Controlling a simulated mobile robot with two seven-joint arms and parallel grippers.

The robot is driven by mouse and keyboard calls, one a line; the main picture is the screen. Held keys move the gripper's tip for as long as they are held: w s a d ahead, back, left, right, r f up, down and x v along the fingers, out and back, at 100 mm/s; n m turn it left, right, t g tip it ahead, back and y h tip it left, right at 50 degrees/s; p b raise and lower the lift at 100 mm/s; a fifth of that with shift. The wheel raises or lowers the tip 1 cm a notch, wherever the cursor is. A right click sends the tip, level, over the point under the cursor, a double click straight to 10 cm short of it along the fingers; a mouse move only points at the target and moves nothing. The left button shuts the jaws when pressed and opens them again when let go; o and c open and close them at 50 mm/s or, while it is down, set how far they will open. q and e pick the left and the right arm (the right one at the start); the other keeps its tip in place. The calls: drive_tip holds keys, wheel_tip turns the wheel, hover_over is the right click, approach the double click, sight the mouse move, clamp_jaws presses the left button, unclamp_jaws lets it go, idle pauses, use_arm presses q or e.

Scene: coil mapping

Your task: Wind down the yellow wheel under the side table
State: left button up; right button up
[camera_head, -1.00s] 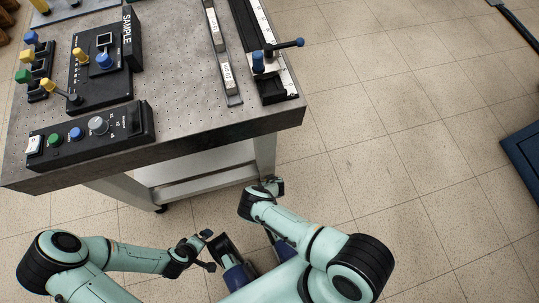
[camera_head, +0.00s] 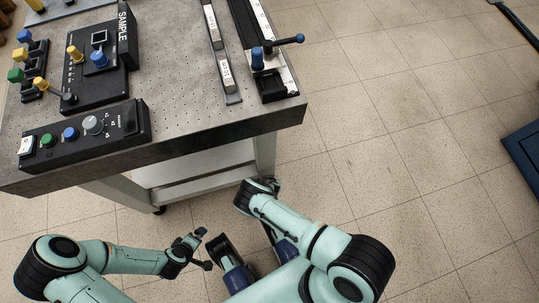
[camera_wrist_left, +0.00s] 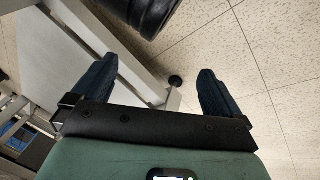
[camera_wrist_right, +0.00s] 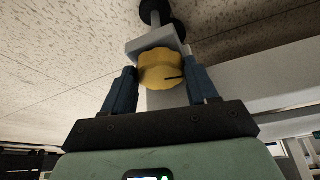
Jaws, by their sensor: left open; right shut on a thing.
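The yellow wheel (camera_wrist_right: 162,67) shows in the right wrist view, a lobed knob with a dark mark on its face, beside a pale table leg. My right gripper (camera_wrist_right: 165,75) is shut on it, one finger on each side. In the head view my right gripper is down by the table's near right leg, and the wheel is hidden under the side table (camera_head: 215,140). My left gripper (camera_head: 204,248) is open and empty over the floor, left of the right arm. Its spread fingers also show in the left wrist view (camera_wrist_left: 155,90).
On the tabletop are a black control box (camera_head: 85,137), a sample box (camera_head: 96,60), a rail with a blue-handled clamp (camera_head: 270,60) and several coloured knobs. A caster (camera_wrist_left: 175,81) stands under a leg. The floor (camera_head: 400,150) to the right is clear. A dark blue object (camera_head: 525,160) is at the right edge.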

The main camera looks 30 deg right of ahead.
use_arm(q)
drive_tip(key=shift+w+a, duration=0.1)
drive_tip(key=shift+w, duration=0.1)
use_arm(e)
drive_tip(key=o, duration=1.1)
drive_tip(key=shift+c, duration=0.2)
use_arm(q)
drive_tip(key=s+d+r+g+h+p, duration=0.1)
drive_tip(key=s+d+r+g+p, duration=0.2)
drive_tip(key=s+r+p, duration=0.7)
drive_tip(key=shift+s+d+r+m+g+h+p, duration=0.4)
drive_tip(key=shift+s+d+r, duration=0.1)
drive_tip(key=shift+s+d, duration=0.6)
use_arm(e)
drive_tip(key=v, duration=1.3)
drive_tip(key=shift+r, duration=0.25)
use_arm(q)
drive_tip(key=shift+w, duration=0.1)
